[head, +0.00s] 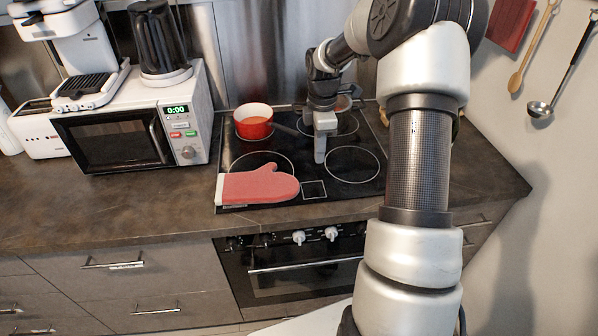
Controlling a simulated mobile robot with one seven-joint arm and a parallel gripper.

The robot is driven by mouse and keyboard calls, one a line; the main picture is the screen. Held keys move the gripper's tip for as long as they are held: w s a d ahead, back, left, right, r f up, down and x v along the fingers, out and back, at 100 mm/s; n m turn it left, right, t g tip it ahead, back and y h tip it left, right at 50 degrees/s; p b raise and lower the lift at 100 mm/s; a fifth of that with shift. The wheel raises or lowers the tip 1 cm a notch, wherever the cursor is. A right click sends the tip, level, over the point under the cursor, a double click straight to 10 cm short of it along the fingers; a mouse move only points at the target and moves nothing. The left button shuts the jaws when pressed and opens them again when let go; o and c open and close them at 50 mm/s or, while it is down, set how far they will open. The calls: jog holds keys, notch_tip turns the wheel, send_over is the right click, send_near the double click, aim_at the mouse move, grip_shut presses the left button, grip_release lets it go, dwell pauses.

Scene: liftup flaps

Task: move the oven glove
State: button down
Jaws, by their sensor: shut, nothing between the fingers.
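The oven glove (259,185) is red with a pale cuff at its left end. It lies flat over the front left of the black cooktop (362,188), its thumb side towards the back. My gripper (320,158) points down over the middle of the cooktop, to the right of and behind the glove. Its fingers are together and empty, apart from the glove. I cannot tell whether the fingertips touch the cooktop.
A red pot (254,122) stands on the back left burner. Another pan (345,103) is partly hidden behind my arm. A microwave (115,135) stands on the counter to the left. The counter (130,205) in front of it is clear.

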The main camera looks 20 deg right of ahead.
aim_at(304, 188)
notch_tip(304, 188, down, 10)
jog(key=shift+f, duration=0.15)
jog(key=a, duration=0.3)
jog(key=shift+w+a, duration=0.15)
jog(key=shift+w, duration=0.25)
jog(key=shift+a, duration=0.3)
jog(key=w+a+b, duration=0.1)
jog(key=w+a, duration=0.1)
jog(key=a, duration=0.8)
jog(key=w+a+b, duration=0.1)
jog(key=w+a, duration=0.1)
jog(key=a, duration=0.8)
jog(key=w+a+b, duration=0.1)
jog(key=w+a, duration=0.1)
jog(key=a, duration=0.8)
jog(key=shift+w+a, duration=0.2)
jog(key=shift+a, duration=0.2)
jog(key=shift+d, duration=0.15)
